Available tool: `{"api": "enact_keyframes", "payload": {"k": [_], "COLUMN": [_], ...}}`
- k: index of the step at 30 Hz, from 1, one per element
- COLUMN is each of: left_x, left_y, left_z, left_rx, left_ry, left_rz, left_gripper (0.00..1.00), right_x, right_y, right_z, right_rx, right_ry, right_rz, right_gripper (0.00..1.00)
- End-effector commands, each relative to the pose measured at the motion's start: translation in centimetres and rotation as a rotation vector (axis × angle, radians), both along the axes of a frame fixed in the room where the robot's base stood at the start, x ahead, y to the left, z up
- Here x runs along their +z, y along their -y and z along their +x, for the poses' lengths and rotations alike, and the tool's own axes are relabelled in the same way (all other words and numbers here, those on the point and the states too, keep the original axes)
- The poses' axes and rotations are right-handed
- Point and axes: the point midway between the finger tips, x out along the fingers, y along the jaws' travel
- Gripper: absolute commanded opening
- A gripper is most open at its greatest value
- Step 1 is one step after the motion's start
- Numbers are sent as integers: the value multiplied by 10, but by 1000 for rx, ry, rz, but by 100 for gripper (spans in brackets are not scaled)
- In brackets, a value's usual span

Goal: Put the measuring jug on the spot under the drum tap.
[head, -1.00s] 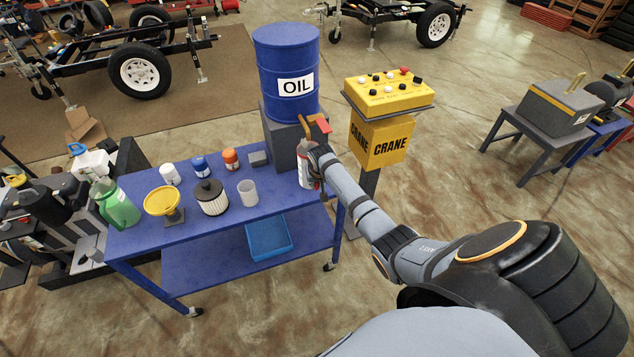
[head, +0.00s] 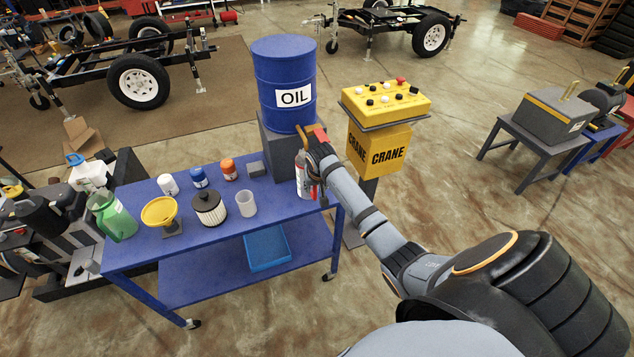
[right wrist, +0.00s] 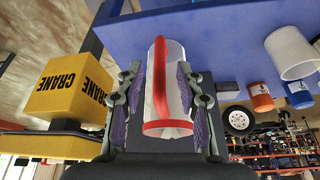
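The measuring jug (head: 302,178) is clear with a red handle and red rim, at the right end of the blue table. In the right wrist view the jug (right wrist: 171,90) sits between the pads of my right gripper (right wrist: 163,105), which is shut on it. In the head view my right gripper (head: 316,180) is partly hidden by its own arm. The blue oil drum (head: 284,80) stands on a grey block, with its tap (head: 306,131) just above the jug. The spot under the tap is hidden. I cannot tell whether the jug's base touches the table. My left gripper is out of view.
The blue table (head: 240,225) also holds a beaker (head: 246,203), a filter (head: 209,207), a yellow funnel (head: 160,212), a green bottle (head: 113,217) and small bottles. The grey block (head: 285,158) stands behind the jug. A yellow crane console (head: 380,140) stands to the right.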

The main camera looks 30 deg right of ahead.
Motion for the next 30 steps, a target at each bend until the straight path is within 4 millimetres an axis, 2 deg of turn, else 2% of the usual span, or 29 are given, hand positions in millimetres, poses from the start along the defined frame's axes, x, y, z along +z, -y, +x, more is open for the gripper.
{"api": "enact_keyframes", "payload": {"k": [3, 9, 14, 23, 26, 29, 30], "left_x": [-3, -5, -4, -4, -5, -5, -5], "left_y": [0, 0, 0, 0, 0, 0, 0], "left_z": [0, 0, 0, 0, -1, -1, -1], "left_rx": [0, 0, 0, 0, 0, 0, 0], "left_ry": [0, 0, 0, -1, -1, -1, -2], "left_rz": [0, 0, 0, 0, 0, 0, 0], "left_gripper": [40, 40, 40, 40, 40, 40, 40], "right_x": [25, 49, 54, 51, 15, -71, -114], "right_y": [-4, -8, -9, -9, -9, -8, -9], "right_z": [-9, -19, -21, -21, -27, -51, -70], "right_rx": [0, -1, -2, 0, 14, 54, 77], "right_ry": [2, 0, -2, -4, -28, -78, -103], "right_rz": [-2, 0, 0, 1, 3, 0, -3], "right_gripper": [37, 37, 37, 37, 37, 37, 37]}}
